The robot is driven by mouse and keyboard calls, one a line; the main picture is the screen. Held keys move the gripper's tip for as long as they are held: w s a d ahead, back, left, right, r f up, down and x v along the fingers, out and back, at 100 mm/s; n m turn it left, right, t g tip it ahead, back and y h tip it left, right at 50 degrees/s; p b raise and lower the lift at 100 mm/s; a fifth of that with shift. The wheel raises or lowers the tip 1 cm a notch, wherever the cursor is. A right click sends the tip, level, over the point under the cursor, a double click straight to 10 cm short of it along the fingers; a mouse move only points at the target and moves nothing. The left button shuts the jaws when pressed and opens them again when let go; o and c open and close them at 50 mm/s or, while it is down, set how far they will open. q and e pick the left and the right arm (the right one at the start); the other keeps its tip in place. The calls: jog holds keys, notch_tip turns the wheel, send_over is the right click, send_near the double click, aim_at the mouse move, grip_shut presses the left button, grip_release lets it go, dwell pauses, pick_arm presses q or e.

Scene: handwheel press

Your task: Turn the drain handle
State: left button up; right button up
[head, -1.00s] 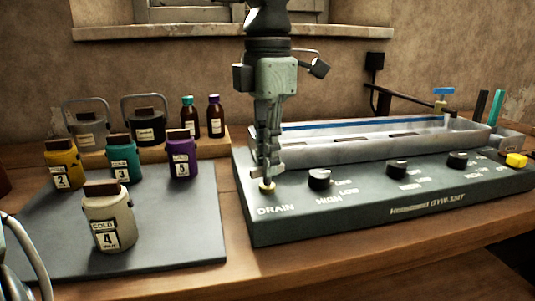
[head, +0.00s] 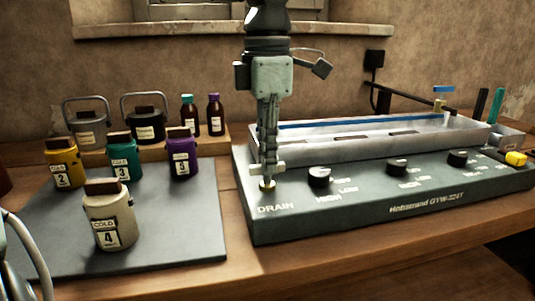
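The drain handle (head: 268,185) is a small brass-coloured fitting at the left front of the dark control panel, just behind the printed word DRAIN.
The water bath's metal basin (head: 365,138) stands behind the panel (head: 400,212), which carries several black knobs. To the left, several labelled jars stand on a grey mat (head: 170,245). Bottles and lidded pots stand on a wooden board (head: 210,143) behind.

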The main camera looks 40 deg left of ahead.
pick_arm(q)
jog(key=o, duration=0.5)
jog(key=shift+c, duration=0.2)
notch_tip(320, 180, up, 12)
dwell(0.7)
